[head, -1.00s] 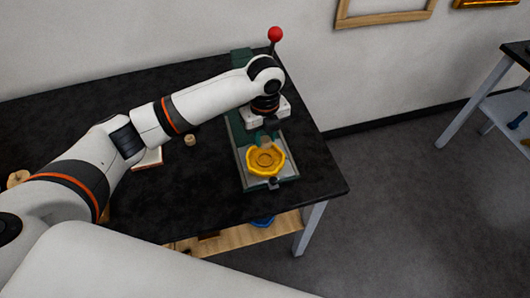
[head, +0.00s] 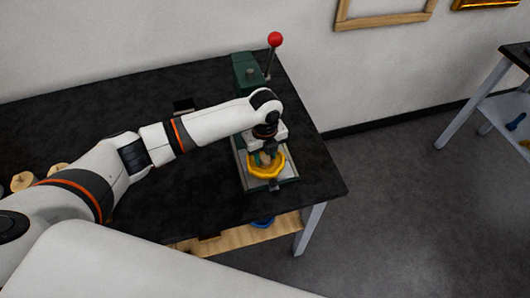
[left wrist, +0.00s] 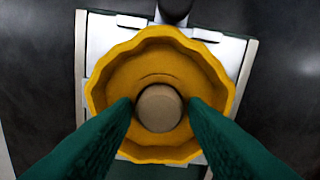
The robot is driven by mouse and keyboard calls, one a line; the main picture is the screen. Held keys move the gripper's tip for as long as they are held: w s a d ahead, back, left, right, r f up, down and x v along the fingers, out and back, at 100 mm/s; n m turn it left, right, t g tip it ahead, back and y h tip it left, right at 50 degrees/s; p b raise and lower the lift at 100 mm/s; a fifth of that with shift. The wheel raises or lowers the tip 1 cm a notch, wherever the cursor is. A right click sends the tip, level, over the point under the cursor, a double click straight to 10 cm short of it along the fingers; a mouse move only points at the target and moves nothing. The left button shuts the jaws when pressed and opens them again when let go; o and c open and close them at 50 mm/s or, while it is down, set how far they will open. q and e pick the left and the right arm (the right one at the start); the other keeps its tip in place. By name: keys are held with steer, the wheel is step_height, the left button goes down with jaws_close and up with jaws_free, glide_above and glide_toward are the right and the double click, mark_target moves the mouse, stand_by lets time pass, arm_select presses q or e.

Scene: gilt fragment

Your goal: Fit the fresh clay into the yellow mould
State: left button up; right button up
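The yellow mould (head: 266,175), a round dish with a wavy rim, sits on the pale plate of the green press. It also shows in the left wrist view (left wrist: 110,75). My left gripper (head: 266,157) is low over the mould, fingers pointing down. In the left wrist view my green fingertips (left wrist: 160,106) lie on both sides of a round, tan-brown piece of clay (left wrist: 159,110) and appear to touch it. The clay shows over the middle of the mould. I cannot tell whether it touches the mould's floor. My right gripper is not in view.
The green press (head: 245,70) has a lever with a red ball (head: 275,40) behind my left wrist. The black table (head: 180,200) is mostly clear in front. Round tan pieces (head: 23,181) lie at the left, beside my arm. A wooden shelf (head: 240,237) is below.

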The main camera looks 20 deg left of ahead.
mark_target(265, 157)
arm_select(q)
steer(key=shift+o, duration=0.9)
steer(key=shift+r, duration=0.25)
step_height(265, 157, up, 12)
steer(key=b, duration=0.1)
steer(key=shift+b, duration=0.4)
steer(key=shift+f, duration=0.1)
